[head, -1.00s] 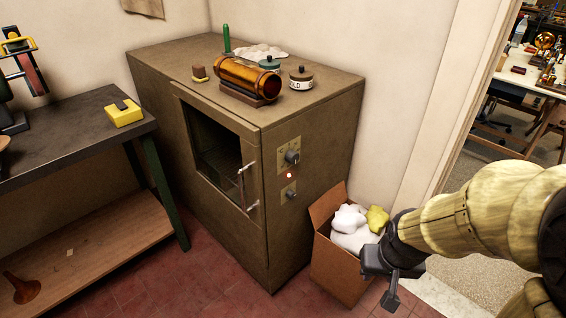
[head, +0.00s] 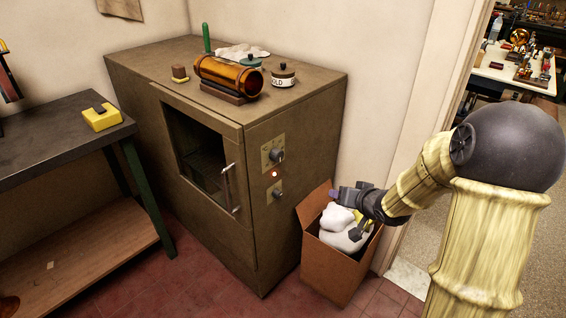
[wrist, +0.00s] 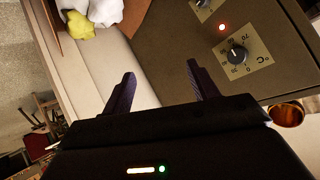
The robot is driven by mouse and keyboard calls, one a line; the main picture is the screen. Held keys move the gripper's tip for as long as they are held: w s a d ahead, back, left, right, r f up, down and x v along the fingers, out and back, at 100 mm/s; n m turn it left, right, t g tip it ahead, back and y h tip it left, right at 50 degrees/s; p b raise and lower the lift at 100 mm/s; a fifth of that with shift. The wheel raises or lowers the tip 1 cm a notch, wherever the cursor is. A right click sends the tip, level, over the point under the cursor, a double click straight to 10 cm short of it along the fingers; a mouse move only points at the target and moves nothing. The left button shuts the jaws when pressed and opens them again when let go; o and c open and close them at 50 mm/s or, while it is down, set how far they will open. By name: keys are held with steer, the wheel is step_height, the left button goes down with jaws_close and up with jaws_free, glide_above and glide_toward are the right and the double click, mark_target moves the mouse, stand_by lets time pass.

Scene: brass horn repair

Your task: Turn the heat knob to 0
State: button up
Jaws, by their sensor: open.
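The heat knob (head: 276,155) is a dark round knob on the upper dial plate on the right side of the brown oven cabinet (head: 310,125). In the wrist view the heat knob (wrist: 237,55) sits on a pale plate marked °C with numbers around it. Its exact setting is too small to read. My gripper (head: 345,213) is open and empty, over the cardboard box to the right of the cabinet and apart from the knob. In the wrist view my gripper (wrist: 161,76) shows two spread fingers, with the knob beyond and right of them.
A second knob (head: 277,191) is on a lower plate, with a lit red lamp (head: 275,174) between the plates. A door handle (head: 229,188) is at the front corner. The cardboard box (head: 330,268) holds white and yellow cloths. An amber cylinder (head: 228,76) lies on top.

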mark_target(280, 157)
steer(key=w+a+r+t+y+b, duration=0.1)
steer(key=w+a+y, duration=0.3)
steer(key=y, duration=0.6)
steer(key=shift+a+r+b, duration=0.15)
steer(key=shift+a+b, duration=0.15)
steer(key=shift+b, duration=0.1)
steer(key=x, duration=0.5)
steer(key=b+x, duration=0.1)
steer(key=x, duration=1.1)
steer(key=shift+w+a+r+b, duration=0.15)
steer(key=shift+a+r+b, duration=0.05)
steer(key=shift+r+b, duration=0.2)
steer(key=shift+f, duration=0.1)
steer(key=c, duration=1)
